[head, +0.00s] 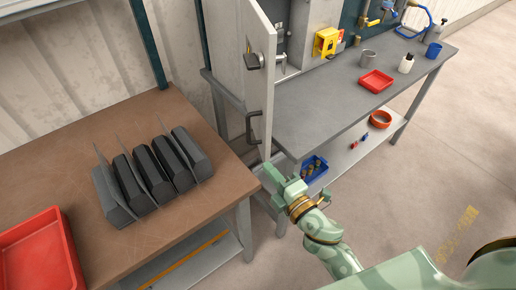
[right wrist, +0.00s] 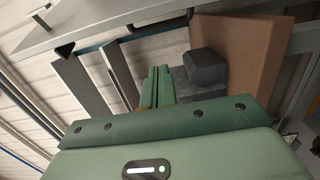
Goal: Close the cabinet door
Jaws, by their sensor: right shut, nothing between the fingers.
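The cabinet door (head: 257,80) is a light grey panel that stands open, seen nearly edge-on in the head view. It has a dark bar handle (head: 253,128) low on its left face and a dark latch (head: 254,61) higher up. My right gripper (head: 270,172) is shut and empty, just below the door's bottom edge in the head view. I cannot tell whether it touches the door. Its closed green fingers (right wrist: 158,72) also show in the right wrist view. My left gripper is out of view.
A brown table (head: 160,105) with several dark bent parts (head: 150,172) and a red tray (head: 40,255) stands at left. A grey bench (head: 330,100) stands right of the door with a red tray (head: 376,81) and a yellow box (head: 327,42). The floor at right is clear.

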